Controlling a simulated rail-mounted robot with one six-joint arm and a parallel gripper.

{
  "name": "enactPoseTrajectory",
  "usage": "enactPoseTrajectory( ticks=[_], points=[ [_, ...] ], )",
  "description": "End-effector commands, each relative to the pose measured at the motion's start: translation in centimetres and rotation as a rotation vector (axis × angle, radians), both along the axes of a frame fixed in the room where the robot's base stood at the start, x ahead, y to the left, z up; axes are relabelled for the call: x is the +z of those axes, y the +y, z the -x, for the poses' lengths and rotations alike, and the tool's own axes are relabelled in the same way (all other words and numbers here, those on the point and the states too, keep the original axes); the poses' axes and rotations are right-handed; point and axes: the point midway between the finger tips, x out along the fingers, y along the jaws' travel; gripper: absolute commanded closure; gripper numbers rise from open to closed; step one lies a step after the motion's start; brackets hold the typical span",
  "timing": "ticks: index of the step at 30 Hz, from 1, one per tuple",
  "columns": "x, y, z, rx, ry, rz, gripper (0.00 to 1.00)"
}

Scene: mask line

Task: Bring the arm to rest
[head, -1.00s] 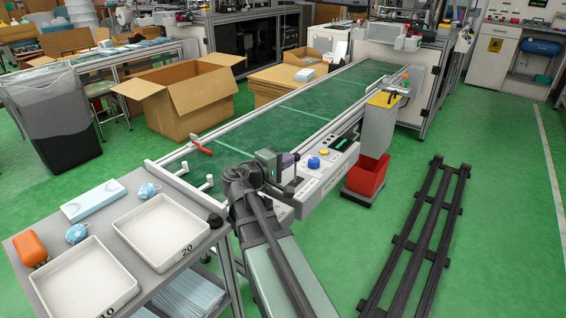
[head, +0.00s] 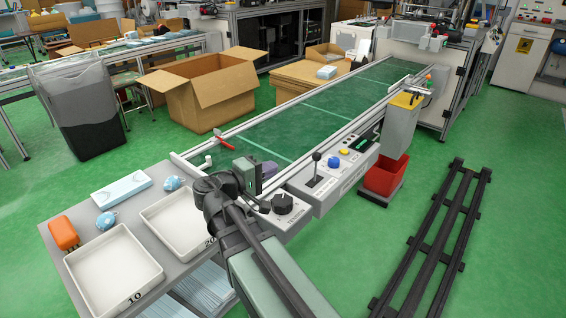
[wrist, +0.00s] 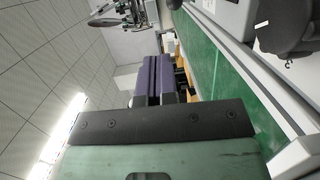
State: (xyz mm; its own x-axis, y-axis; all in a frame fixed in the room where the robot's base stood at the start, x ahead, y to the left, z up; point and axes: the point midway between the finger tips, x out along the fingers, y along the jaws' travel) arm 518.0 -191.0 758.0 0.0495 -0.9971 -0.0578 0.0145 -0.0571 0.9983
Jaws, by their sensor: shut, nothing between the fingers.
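My arm reaches up from the bottom of the head view, over the near end of the green conveyor (head: 340,105) and its control panel. My gripper (head: 268,169) is a small purple shape partly hidden behind the wrist, left of the panel's lever. In the wrist view my gripper (wrist: 152,78) shows its purple fingers closed together with nothing between them. The conveyor runs along the right side of that view, with a ceiling on the left. I cannot tell the exact gap between gripper and conveyor.
The control panel (head: 315,190) has a lever, a black knob and coloured buttons close to my wrist. A grey table (head: 75,230) with white trays stands at left. A red bin (head: 386,178) stands beyond the panel. Black floor rails (head: 440,235) lie at right, with open green floor around.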

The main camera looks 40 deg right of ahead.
Motion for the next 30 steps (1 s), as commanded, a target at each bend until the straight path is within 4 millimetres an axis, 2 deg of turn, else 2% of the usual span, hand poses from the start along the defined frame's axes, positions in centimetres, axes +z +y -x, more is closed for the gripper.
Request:
enactPoseTrajectory(
  ticks=[8, 10, 12, 14, 18, 20, 24, 27, 30],
  points=[
    [-0.3, 0.2, 0.1, -0.004, -0.002, -0.017, 1.00],
    [-1.6, 0.3, 0.3, -0.011, -0.006, -0.095, 1.00],
    [-4.1, 0.9, 0.9, -0.022, -0.011, -0.257, 1.00],
    [-4.3, 2.4, 1.7, -0.034, -0.015, -0.455, 1.00],
    [0.1, 8.8, 3.6, -0.054, -0.010, -0.954, 1.00],
    [2.5, 11.5, 4.2, -0.058, -0.003, -1.116, 1.00],
    [9.6, 16.7, 5.5, -0.060, 0.015, -1.404, 1.00],
    [14.2, 18.7, 6.0, -0.057, 0.025, -1.508, 1.00],
    [16.9, 19.0, 6.1, -0.053, 0.028, -1.516, 1.00]
  ],
)
